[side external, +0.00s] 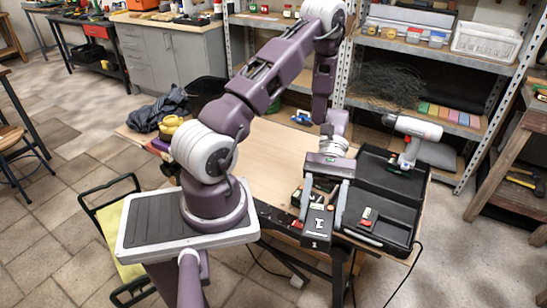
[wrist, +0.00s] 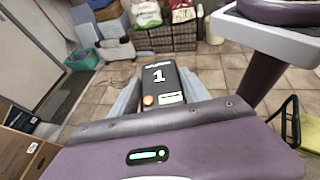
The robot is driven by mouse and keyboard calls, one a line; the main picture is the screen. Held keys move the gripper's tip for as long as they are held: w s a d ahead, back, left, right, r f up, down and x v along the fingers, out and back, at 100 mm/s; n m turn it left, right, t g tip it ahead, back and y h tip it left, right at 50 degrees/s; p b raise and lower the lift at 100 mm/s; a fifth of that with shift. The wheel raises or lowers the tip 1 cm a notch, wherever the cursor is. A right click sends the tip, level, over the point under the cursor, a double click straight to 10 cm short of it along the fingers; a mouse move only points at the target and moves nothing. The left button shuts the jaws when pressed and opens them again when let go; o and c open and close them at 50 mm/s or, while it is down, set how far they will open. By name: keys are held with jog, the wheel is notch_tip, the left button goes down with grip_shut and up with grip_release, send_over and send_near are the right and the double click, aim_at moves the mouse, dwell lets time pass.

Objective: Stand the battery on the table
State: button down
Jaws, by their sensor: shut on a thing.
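The battery (side external: 318,224) is a black block with white markings, including a "1" on one face. My gripper (side external: 321,210) is shut on it, with a grey finger on each side. The battery is over the front part of the table, left of the open black case. Whether it touches the table is not clear. In the wrist view the battery (wrist: 161,84) sits between the fingers, with its "1" face, a round orange spot and a pale label showing. The wooden table (side external: 262,155) lies behind and left of it.
A white and grey drill (side external: 412,130) stands at the case's far right. Small items (side external: 297,196) lie just left of the battery. Dark cloth (side external: 158,110) and yellow items (side external: 170,127) are at the table's left end. The table's middle is clear.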

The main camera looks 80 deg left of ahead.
jog(key=s+a+f+m+g+y, duration=0.55)
jog(key=s+a+m+y, duration=0.2)
jog(key=s+a, duration=0.2)
jog(key=m+t+y, duration=0.7)
jog(key=m+y, duration=1)
jog(key=m, duration=0.1)
send_over(273, 169)
notch_tip(273, 169, down, 14)
jog(key=shift+r, duration=0.1)
jog(key=shift+f, duration=0.2)
jog(key=c, duration=0.5)
grip_release()
